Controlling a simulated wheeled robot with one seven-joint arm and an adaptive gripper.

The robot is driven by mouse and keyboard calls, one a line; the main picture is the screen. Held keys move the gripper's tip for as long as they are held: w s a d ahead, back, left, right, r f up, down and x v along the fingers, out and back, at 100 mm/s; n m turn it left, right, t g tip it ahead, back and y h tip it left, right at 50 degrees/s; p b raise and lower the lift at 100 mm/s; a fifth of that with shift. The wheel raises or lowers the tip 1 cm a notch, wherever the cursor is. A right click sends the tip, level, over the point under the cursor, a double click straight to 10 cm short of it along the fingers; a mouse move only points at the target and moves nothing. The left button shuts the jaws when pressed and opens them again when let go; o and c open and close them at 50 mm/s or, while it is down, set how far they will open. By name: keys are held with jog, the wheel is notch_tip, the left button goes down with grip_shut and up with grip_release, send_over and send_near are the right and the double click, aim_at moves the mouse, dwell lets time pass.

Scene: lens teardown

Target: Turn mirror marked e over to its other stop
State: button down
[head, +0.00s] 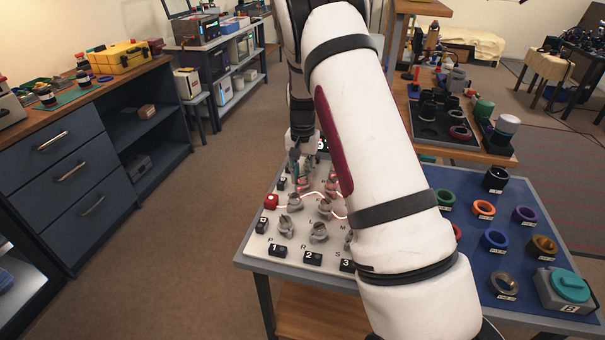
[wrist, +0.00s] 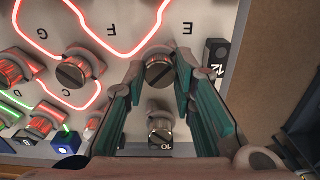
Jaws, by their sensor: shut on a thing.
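Mirror e (wrist: 160,72) is a grey knob with a dark diagonal slot across its top, with the upside-down letter E printed above and to its right in the wrist view. My gripper (wrist: 160,66) has its two teal-padded fingers on either side of this knob and is shut on it. In the head view, part of a teal finger (head: 294,158) shows at the far side of the pale board (head: 258,250). My arm hides much of the board there, and mirror e cannot be made out in that view.
A glowing red line (wrist: 130,53) runs close beside mirror e. Knob F (wrist: 80,68) stands to the left, a block marked 10 (wrist: 160,140) lies below, and a dark block marked 12 (wrist: 216,56) is to the right. Coloured rings and a teal-topped box (head: 568,290) sit on the blue mat.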

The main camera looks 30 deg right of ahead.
aim_at(302, 177)
jog(key=c, duration=1.3)
grip_release()
notch_tip(302, 177, up, 12)
jog(key=s+a+r+n+t+p, duration=0.1)
jog(key=s+a+r+n, duration=0.1)
jog(key=s+a+r, duration=0.45)
jog(key=s+a+r+n+t+p, duration=0.15)
jog(key=s+a+r, duration=0.25)
jog(key=s+r, duration=0.6)
jog(key=s+a+n, duration=0.2)
jog(key=s, duration=0.5)
jog(key=s+a+n+t+p, duration=0.1)
jog(key=s+a, duration=0.1)
jog(key=s, duration=0.4)
jog(key=s+a+n+p, duration=0.1)
jog(key=s+a+n, duration=0.1)
jog(key=s, duration=0.5)
jog(key=shift+s+a+r+n+t, duration=0.2)
jog(key=shift+s+r+n+t, duration=0.1)
jog(key=shift+r+n+t, duration=0.05)
